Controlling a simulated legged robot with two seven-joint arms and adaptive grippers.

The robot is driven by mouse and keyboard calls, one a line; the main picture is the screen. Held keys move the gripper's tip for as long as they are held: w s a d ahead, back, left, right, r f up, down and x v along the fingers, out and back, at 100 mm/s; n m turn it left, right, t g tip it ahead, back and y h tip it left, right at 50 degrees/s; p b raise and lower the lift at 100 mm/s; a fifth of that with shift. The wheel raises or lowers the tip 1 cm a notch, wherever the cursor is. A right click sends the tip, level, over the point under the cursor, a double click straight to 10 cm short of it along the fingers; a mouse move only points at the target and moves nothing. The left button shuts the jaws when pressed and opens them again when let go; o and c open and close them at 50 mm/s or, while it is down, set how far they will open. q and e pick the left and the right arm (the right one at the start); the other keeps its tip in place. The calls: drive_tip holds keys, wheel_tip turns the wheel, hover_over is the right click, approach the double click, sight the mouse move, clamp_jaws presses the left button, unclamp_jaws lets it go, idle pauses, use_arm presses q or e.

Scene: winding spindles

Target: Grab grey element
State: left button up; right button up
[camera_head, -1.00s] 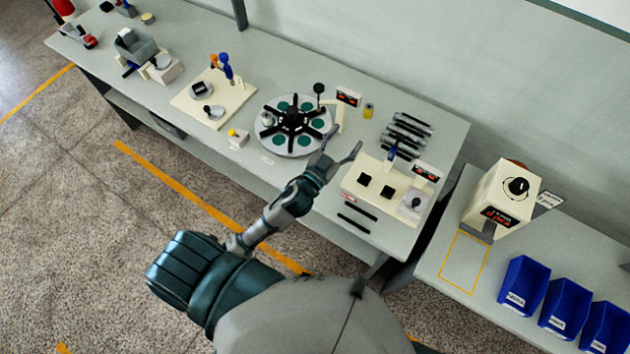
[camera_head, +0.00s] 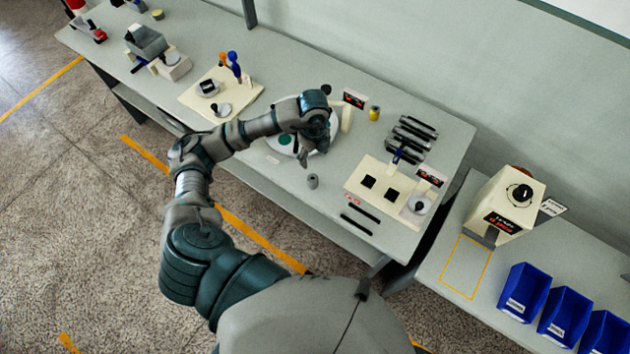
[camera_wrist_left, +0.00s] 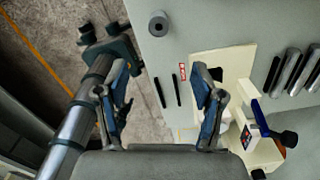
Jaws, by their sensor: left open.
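A small grey cylinder with a hole in its top (camera_head: 313,181) stands upright near the front edge of the long table. It also shows in the left wrist view (camera_wrist_left: 158,22), at the top of the picture. My left gripper (camera_head: 312,157) is open and empty, with its fingers pointing down above the table, just behind the cylinder in the head view. In the left wrist view, the gap between its fingers (camera_wrist_left: 158,80) lines up with the cylinder, which lies beyond the fingertips and apart from them.
A round disc (camera_head: 283,140) is partly hidden by my left arm. A cream block with black squares (camera_head: 381,180) stands right of the cylinder, with two black strips (camera_head: 357,223) in front. Dark bars (camera_head: 412,138) lie behind it. Blue bins (camera_head: 524,288) stand on the right table.

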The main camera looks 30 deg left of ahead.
sight(313, 178)
use_arm(q)
drive_tip(key=f, duration=0.3)
drive_tip(key=f+p, duration=0.1)
drive_tip(key=f, duration=0.6)
drive_tip(key=shift+a+f+p, duration=0.3)
drive_tip(key=shift+a+f, duration=0.05)
drive_tip(key=shift+a, duration=0.05)
drive_tip(key=shift+d+f, duration=0.25)
drive_tip(key=shift+f, duration=0.25)
wheel_tip(313, 178, down, 4)
drive_tip(key=shift+f+p, duration=0.25)
drive_tip(key=shift+p, duration=0.5)
drive_tip(key=shift+a+f, duration=0.2)
drive_tip(key=shift+f, duration=0.05)
drive_tip(key=c, duration=1.2)
drive_tip(key=shift+d, duration=0.15)
drive_tip(key=shift+c, duration=0.2)
drive_tip(key=shift+r, duration=0.15)
